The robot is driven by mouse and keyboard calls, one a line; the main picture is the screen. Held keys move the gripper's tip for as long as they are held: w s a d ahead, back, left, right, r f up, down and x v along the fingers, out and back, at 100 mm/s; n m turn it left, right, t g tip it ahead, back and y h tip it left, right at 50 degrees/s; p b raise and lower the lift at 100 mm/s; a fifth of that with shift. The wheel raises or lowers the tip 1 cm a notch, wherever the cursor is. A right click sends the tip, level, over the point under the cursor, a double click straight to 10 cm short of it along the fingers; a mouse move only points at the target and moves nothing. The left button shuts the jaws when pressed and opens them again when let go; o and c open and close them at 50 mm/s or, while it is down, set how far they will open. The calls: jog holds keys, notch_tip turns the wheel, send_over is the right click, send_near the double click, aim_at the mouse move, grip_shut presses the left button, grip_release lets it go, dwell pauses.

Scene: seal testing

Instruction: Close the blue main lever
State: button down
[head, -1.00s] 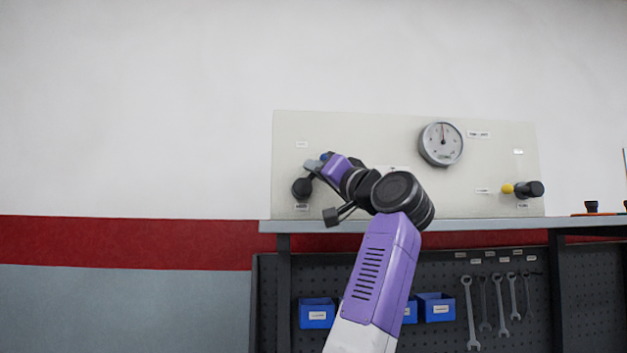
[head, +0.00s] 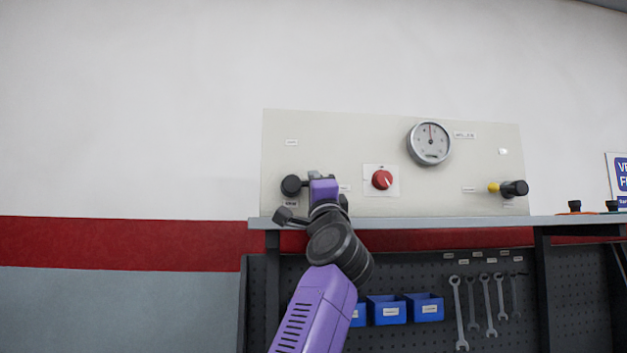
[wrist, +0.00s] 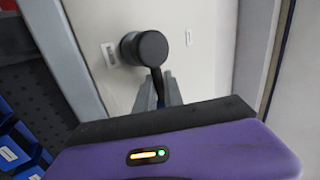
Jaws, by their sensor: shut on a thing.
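The main lever's round black hub (head: 291,185) is at the left of the pale panel and also shows in the wrist view (wrist: 150,48). A thin dark-blue strip of the blue main lever (wrist: 159,88) shows below the hub in the wrist view, between the grey fingers. My gripper (wrist: 169,90) is shut on this lever. In the head view, my gripper (head: 309,176) is just right of the hub, about level with it, and its purple body hides the lever there.
The panel (head: 340,130) also carries a round gauge (head: 429,144), a red rotary knob (head: 382,180) and a yellow-handled black valve (head: 507,188). A bench edge (head: 400,223) runs below it. Blue bins (head: 386,309) and wrenches (head: 471,310) are beneath.

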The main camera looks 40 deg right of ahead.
jog(key=shift+d+f+m+g+h, duration=0.15)
jog(key=shift+f+m+g+h, duration=0.2)
jog(key=shift+m+h, duration=0.5)
jog(key=c, duration=1.7)
grip_release()
jog(key=shift+s, duration=0.1)
jog(key=shift+c, duration=0.2)
jog(key=shift+r, duration=0.1)
jog(key=b+v, duration=0.2)
jog(key=v, duration=0.6)
jog(key=shift+r, duration=0.15)
